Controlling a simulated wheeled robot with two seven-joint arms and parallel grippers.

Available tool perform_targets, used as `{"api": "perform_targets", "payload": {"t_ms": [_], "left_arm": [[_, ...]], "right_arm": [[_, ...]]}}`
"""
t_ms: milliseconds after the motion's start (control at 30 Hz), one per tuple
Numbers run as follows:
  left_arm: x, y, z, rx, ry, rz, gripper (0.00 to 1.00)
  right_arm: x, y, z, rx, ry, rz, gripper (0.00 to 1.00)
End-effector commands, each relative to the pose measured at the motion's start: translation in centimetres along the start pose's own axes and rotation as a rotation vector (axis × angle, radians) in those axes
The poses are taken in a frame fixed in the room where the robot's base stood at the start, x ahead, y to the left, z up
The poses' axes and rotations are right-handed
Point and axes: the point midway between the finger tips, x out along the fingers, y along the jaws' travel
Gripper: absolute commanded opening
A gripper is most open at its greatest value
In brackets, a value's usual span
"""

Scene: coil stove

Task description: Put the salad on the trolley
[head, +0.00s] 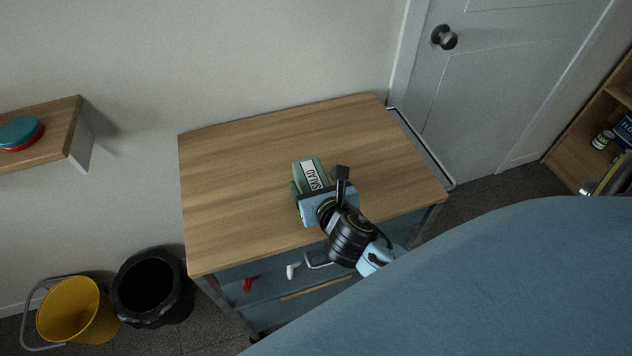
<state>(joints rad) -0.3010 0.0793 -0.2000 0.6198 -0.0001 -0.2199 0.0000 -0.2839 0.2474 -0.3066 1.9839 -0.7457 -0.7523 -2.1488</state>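The salad (308,173) is a green box with a white label, over the middle of the wooden trolley top (240,170). I cannot tell whether it rests on the wood or is slightly above it. My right gripper (322,182) is at the box's near side, its pale blue hand hiding the near part of the box. One dark finger shows just right of the box; the other finger is hidden. I cannot tell whether the fingers press on the box. My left gripper is not in view.
The rest of the trolley top is clear. Small red and white items lie on its lower shelf. A black bin (152,290) and yellow bucket (72,310) stand at left. A wall shelf (62,135) holds a teal-and-red container (20,132). A door (500,90) is behind right.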

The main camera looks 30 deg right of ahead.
Motion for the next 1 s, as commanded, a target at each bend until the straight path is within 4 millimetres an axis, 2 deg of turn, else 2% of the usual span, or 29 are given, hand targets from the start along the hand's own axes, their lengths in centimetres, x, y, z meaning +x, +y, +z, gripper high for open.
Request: {"api": "perform_targets", "payload": {"t_ms": [367,533,800,1000], "left_arm": [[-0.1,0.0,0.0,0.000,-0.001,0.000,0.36],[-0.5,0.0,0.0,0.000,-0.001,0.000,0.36],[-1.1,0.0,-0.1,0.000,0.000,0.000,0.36],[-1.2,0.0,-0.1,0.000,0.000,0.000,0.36]], "right_arm": [[-0.2,0.0,0.3,0.002,0.000,0.000,0.80],[-2.6,0.0,0.2,0.000,0.002,0.002,0.80],[-8.5,0.0,0.2,0.001,0.003,0.001,0.80],[-11.3,0.0,0.2,0.000,0.001,0.000,0.80]]}}
